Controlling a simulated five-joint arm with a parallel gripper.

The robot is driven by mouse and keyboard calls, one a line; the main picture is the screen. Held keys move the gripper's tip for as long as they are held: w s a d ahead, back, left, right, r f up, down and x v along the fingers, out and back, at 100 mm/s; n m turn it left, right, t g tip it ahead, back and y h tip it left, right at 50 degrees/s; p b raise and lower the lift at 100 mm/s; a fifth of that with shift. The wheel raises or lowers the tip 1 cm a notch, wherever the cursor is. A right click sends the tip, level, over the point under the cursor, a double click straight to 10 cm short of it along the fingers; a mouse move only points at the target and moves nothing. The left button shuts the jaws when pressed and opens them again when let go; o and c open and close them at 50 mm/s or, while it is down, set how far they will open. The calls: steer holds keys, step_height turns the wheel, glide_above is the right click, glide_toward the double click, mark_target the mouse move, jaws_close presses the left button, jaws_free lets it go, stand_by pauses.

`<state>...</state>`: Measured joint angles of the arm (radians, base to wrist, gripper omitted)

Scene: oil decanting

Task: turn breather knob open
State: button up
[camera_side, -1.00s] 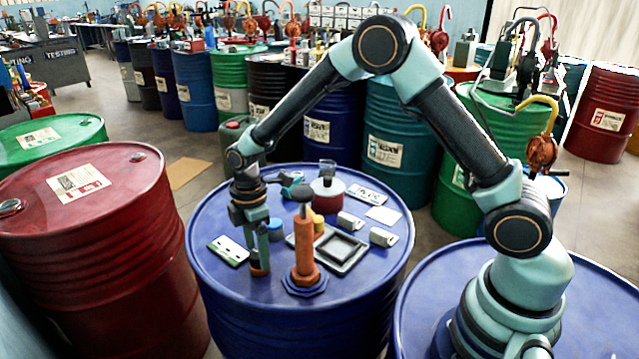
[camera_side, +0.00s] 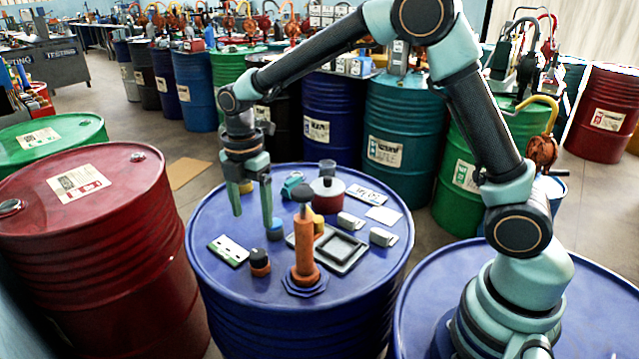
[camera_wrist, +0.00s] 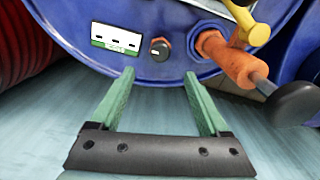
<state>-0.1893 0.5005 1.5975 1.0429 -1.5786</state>
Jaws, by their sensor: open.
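The breather knob appears to be the short black knob with an orange base (camera_side: 260,263) on the blue drum lid; it stands upright. It also shows in the wrist view (camera_wrist: 160,48), just beyond the fingertips, with a small pale mark on its top. I cannot tell how far it is turned. My gripper (camera_side: 252,217) is open and empty, its green fingers pointing down above the lid and clear of the knob. In the wrist view my gripper (camera_wrist: 158,74) has its two fingers spread with nothing between them.
An orange post with a black handle (camera_side: 304,258) stands right of the knob. A white label plate (camera_side: 228,250) lies to its left. A grey tray (camera_side: 341,248), a red round can (camera_side: 327,196) and small white blocks sit further right. A red drum (camera_side: 95,250) stands left.

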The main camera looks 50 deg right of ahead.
step_height(320, 180, up, 17)
steer(key=s+d+r+m+t, duration=0.1)
steer(key=s+d+r+m, duration=0.1)
steer(key=s+m, duration=0.3)
steer(key=shift+d+r+m+t, duration=0.3)
steer(key=shift+d+m+t, duration=0.1)
steer(key=shift+d+m, duration=0.3)
steer(key=s+d+f+m+t, duration=0.3)
steer(key=s+d+f+m, duration=0.2)
steer(key=s+f+m, duration=0.3)
steer(key=s+m, duration=0.3)
steer(key=m, duration=0.2)
steer(key=shift+s+m+t, duration=0.25)
steer(key=shift+m+t, duration=0.15)
steer(key=shift+d, duration=0.1)
